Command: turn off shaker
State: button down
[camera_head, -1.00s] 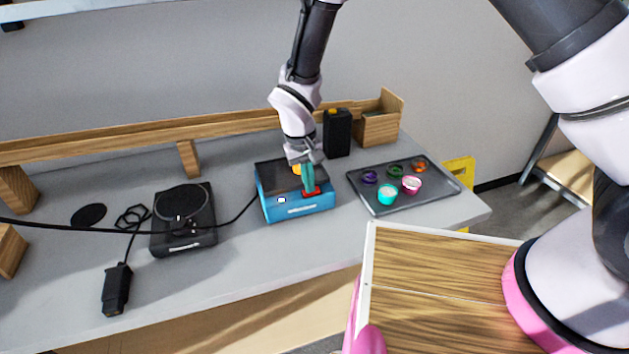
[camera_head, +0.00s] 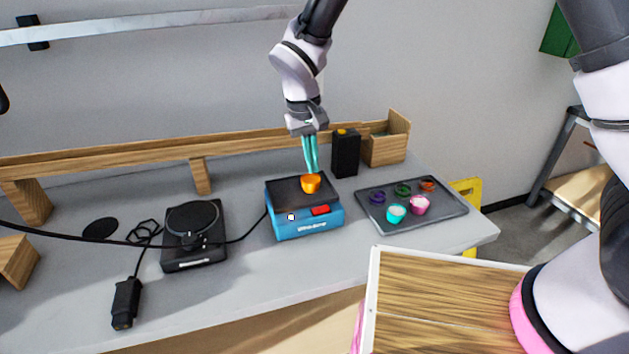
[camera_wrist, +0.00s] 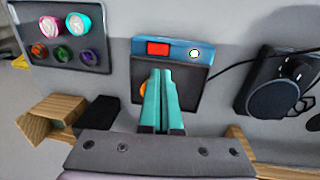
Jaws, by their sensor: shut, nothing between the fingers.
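The shaker (camera_head: 308,225) is a blue box with a dark top plate, standing on the grey bench. Its front carries a red switch (camera_head: 320,210) and a round white knob or light (camera_head: 291,217). An orange cup (camera_head: 311,183) sits on the plate. My gripper (camera_head: 311,171), with teal fingers, is shut and empty above the back of the shaker, just behind the cup. In the wrist view the fingers (camera_wrist: 162,80) point at the shaker, partly hiding the orange cup (camera_wrist: 143,88); the red switch (camera_wrist: 158,49) lies beyond the fingertips. I cannot tell the switch's position.
A dark tray (camera_head: 440,222) with several small coloured cups and lids lies to the right. A black box (camera_head: 345,155) and a wooden holder (camera_head: 385,148) stand behind. A black device (camera_head: 194,250) with a round plate and cable is to the left.

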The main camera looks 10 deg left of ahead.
aim_at(326, 207)
jog(key=shift+a+r, duration=0.1)
jog(key=shift+r, duration=0.75)
jog(key=shift+w+d+r, duration=0.15)
jog(key=shift+w+d, duration=0.3)
jog(key=shift+d, duration=0.15)
jog(key=f, duration=0.4)
jog(key=d+f, duration=0.1)
jog(key=f, duration=0.4)
jog(key=w+f, duration=0.1)
jog(key=f, duration=0.4)
jog(key=shift+d, duration=0.2)
jog(key=shift+d+f, duration=0.15)
jog(key=shift+f, duration=0.05)
